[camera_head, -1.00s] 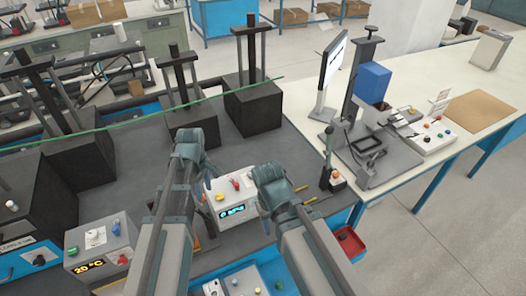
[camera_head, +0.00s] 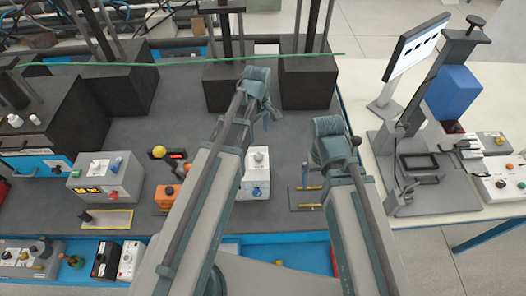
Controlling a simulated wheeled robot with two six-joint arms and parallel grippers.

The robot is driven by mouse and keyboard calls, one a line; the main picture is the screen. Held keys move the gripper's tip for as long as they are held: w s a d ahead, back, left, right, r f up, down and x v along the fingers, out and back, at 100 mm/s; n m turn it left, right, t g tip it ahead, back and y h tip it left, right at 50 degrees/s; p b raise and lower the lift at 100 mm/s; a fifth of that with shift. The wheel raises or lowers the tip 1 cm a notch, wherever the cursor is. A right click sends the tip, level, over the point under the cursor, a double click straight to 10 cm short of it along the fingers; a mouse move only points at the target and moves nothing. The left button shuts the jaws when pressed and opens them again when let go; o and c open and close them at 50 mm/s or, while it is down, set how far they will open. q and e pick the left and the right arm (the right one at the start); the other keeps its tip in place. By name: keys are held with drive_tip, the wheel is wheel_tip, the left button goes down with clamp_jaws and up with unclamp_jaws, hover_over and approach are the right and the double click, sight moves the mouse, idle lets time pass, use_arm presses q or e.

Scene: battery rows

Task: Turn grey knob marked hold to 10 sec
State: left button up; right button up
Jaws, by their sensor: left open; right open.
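I cannot make out a knob marked hold; no such label is readable, and my arms hide part of the bench. Knobs show on a grey box with an amber display (camera_head: 88,180) at left, on a white box (camera_head: 256,181) between my arms, and on a grey panel (camera_head: 22,266) at the front left. My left gripper (camera_head: 264,112) is open and empty above the dark bench, beyond the white box. My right gripper (camera_head: 338,152) is open and empty, right of the white box. Neither visibly touches a knob.
Black blocks with posts (camera_head: 307,85) line the back of the dark bench (camera_head: 170,115). An orange box (camera_head: 165,198) with a yellow button stands left of my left arm. A white table (camera_head: 440,200) at right holds a press, a screen and control boxes (camera_head: 505,187).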

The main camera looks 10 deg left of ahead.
sight(259, 156)
use_arm(q)
wheel_tip(259, 156, down, 14)
drive_tip(key=b, duration=1.3)
drive_tip(key=shift+r, duration=0.2)
drive_tip(key=shift+a, duration=0.1)
drive_tip(key=shift+s, duration=0.1)
clamp_jaws()
